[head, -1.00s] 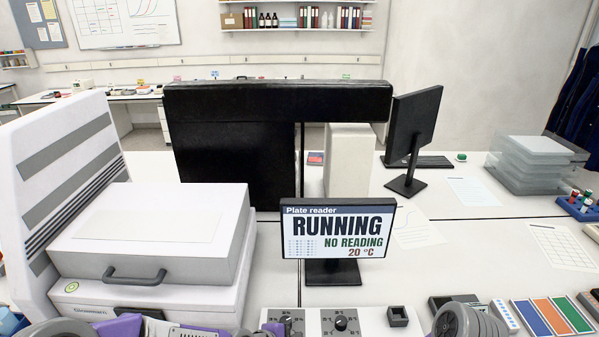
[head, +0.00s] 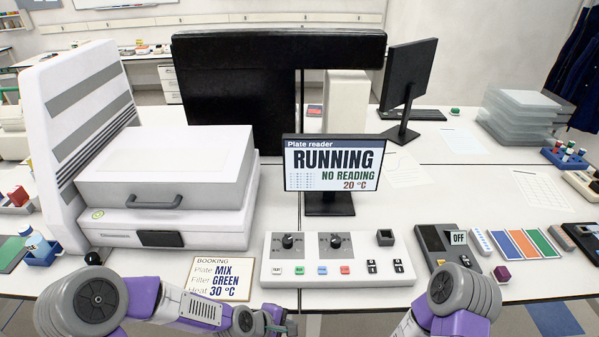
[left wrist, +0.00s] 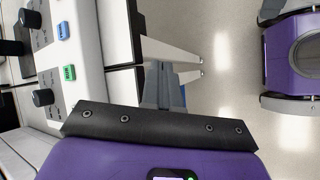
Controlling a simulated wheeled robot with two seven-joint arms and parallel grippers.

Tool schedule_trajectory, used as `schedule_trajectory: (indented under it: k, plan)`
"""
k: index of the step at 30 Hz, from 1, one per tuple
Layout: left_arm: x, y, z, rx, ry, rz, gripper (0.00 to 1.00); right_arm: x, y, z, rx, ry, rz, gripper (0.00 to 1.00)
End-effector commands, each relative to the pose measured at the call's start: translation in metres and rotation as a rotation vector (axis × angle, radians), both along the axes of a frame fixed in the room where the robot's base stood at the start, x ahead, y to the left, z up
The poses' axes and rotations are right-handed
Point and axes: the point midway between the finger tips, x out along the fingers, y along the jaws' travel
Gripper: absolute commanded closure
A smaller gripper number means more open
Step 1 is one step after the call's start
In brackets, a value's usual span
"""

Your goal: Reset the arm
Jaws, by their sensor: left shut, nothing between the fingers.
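My left arm comes in from the lower left in the head view, purple and grey, lying low along the bench's front edge. Its gripper (head: 280,322) is at the bottom of the picture, below the front of the control panel, and only partly shows. In the left wrist view the gripper (left wrist: 165,75) has its grey fingers together with nothing between them, over the floor beside the bench edge. My right arm shows at the lower right of the head view as a grey joint and purple link; its gripper is out of view.
The control panel (head: 338,262) with knobs and coloured buttons lies near the bench's front edge. A booking card (head: 222,278) lies to its left. A white plate reader (head: 165,185) stands at left, its screen (head: 333,165) reading RUNNING, NO READING, 20 °C. A dark OFF device (head: 440,255) lies at right.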

Motion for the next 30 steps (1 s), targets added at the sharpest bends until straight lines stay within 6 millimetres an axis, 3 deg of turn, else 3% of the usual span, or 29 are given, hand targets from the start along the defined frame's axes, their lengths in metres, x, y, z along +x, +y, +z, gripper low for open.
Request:
schedule_trajectory:
  k: [1, 5, 9, 12, 15, 21, 30]
  plan:
    - [-0.008, 0.003, -0.020, 0.028, -0.002, -0.041, 1.00, -0.001, 0.000, -0.006, 0.000, 0.002, 0.001, 0.57]
    - [-0.031, 0.015, -0.069, 0.116, -0.025, -0.182, 1.00, -0.002, 0.000, -0.018, 0.001, 0.003, 0.001, 0.57]
    - [-0.070, 0.033, -0.135, 0.232, -0.054, -0.407, 1.00, -0.002, 0.000, -0.035, 0.001, 0.003, 0.001, 0.57]
    - [-0.100, 0.047, -0.174, 0.302, -0.072, -0.577, 1.00, -0.002, 0.000, -0.045, 0.001, 0.003, 0.001, 0.57]
    - [-0.123, 0.058, -0.198, 0.348, -0.086, -0.711, 1.00, -0.002, 0.000, -0.052, 0.001, 0.003, 0.001, 0.57]
    - [-0.142, 0.069, -0.216, 0.386, -0.104, -0.836, 1.00, -0.002, 0.000, -0.056, 0.001, 0.003, 0.001, 0.57]
    - [-0.143, 0.069, -0.216, 0.387, -0.106, -0.842, 1.00, -0.002, 0.000, -0.055, 0.001, 0.003, 0.001, 0.57]
